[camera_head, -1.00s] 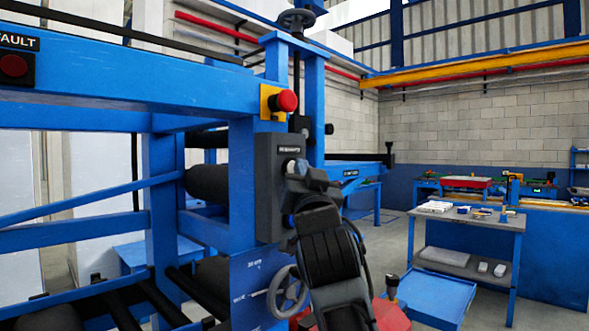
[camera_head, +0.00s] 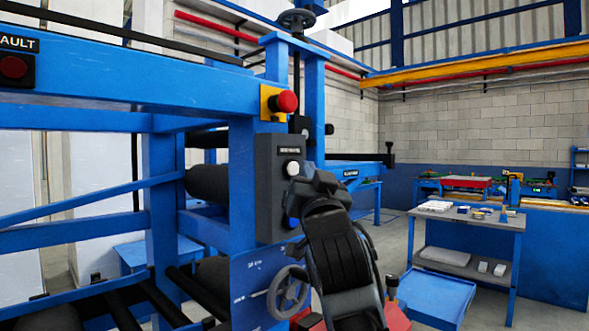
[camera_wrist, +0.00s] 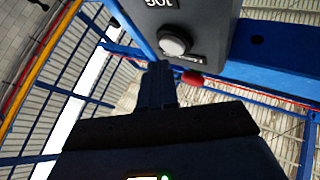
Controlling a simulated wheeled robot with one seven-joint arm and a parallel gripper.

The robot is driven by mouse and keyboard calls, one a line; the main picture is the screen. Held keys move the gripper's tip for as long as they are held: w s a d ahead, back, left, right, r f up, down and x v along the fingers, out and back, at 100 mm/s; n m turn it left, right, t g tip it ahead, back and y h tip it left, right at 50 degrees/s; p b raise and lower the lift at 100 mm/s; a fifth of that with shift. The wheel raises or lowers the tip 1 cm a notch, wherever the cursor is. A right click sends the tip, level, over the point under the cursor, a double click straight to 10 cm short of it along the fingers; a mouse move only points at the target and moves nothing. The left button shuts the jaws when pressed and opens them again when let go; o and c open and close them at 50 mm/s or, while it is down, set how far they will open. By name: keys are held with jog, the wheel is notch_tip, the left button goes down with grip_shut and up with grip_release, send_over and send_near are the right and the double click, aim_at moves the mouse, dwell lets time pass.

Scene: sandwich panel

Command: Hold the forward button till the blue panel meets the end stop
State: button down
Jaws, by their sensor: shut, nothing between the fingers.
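A dark grey control box (camera_head: 268,185) is fixed to the blue machine post. A round white button (camera_head: 292,168) shows on its face below a small label. The wrist view shows the same white button (camera_wrist: 174,41) close up, with "JOG" lettering and a small label too upside-down to read surely. My gripper (camera_wrist: 157,70) is shut and empty, with its tips just below the button in that picture and apparently apart from it. In the head view my wrist hides the lower box and the fingertips. I cannot make out a blue panel or an end stop with certainty.
A red emergency button (camera_head: 287,101) on a yellow plate sits above the box. A handwheel (camera_head: 288,292) is below. A blue rail (camera_head: 350,170) with a black upright at its end runs right. A grey workbench (camera_head: 470,218) stands farther right, beyond open floor.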

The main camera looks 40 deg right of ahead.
jog(key=s+p, duration=0.1)
jog(key=s, duration=0.4)
jog(key=shift+d, duration=0.1)
dwell(0.4)
dwell(0.9)
jog(key=s+a+f+n+y, duration=0.2)
jog(key=s+a+f+y, duration=0.15)
jog(key=f, duration=0.55)
jog(key=s+a+f+n+y, duration=0.25)
jog(key=a+f, duration=0.25)
jog(key=f, duration=0.3)
jog(key=s+a+f+n+y, duration=0.25)
jog(key=a+f, duration=0.25)
jog(key=f, duration=0.4)
jog(key=s+a+f+n+g+y, duration=0.1)
jog(key=s+a+f, duration=0.2)
jog(key=s, duration=0.6)
jog(key=s+a+f+n+g+y, duration=0.1)
jog(key=s+a+f+y, duration=0.1)
jog(key=s, duration=0.6)
jog(key=s+a+f+g+y, duration=0.2)
jog(key=s+f, duration=0.3)
jog(key=s, duration=0.4)
jog(key=shift+s+a+n, duration=0.35)
jog(key=shift+a+n, duration=0.05)
jog(key=shift+a, duration=0.4)
